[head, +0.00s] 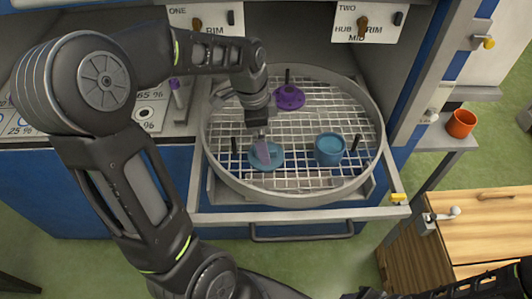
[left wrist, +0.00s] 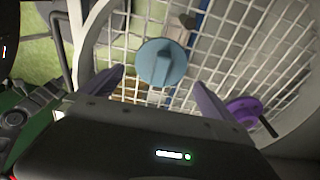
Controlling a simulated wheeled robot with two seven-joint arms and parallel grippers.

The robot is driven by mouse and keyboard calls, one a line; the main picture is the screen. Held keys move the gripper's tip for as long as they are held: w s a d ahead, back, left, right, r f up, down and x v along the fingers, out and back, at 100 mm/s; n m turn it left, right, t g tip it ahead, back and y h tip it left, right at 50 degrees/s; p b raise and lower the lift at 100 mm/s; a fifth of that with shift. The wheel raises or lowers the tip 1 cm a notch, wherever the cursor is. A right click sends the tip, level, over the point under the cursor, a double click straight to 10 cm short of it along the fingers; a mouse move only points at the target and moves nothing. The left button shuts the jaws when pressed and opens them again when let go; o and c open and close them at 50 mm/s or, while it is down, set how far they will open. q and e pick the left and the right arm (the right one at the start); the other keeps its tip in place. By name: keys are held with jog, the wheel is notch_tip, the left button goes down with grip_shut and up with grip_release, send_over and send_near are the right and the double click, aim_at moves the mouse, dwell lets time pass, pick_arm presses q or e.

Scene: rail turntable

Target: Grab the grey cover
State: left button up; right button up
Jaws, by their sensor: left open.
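A round blue-grey cover (head: 275,164) with a raised bar handle lies on the wire grid of the turntable, towards its front left. It also shows in the left wrist view (left wrist: 150,70), ahead of the fingers. No plainly grey cover shows. My left gripper (head: 262,150) points down just over this cover. In the left wrist view my left gripper (left wrist: 158,78) is open, with one finger on either side of the cover's handle and nothing clearly held. Whether the fingers touch the cover cannot be told. My right gripper is out of view.
Dark upright pegs rise from the grid. An orange cup (head: 461,123) stands on a side shelf. A wooden cabinet (head: 480,225) is at right.

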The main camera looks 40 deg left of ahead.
pick_arm(q)
jog(key=f, duration=0.3)
jog(key=f+p, duration=0.1)
jog(key=f, duration=0.1)
jog(key=shift+w+d, duration=0.2)
jog(key=shift+w, duration=0.05)
jog(key=c, duration=1.7)
jog(key=shift+r, duration=0.15)
notch_tip(320, 180, up, 10)
jog(key=shift+f+b, duration=0.1)
jog(key=shift+b, duration=0.35)
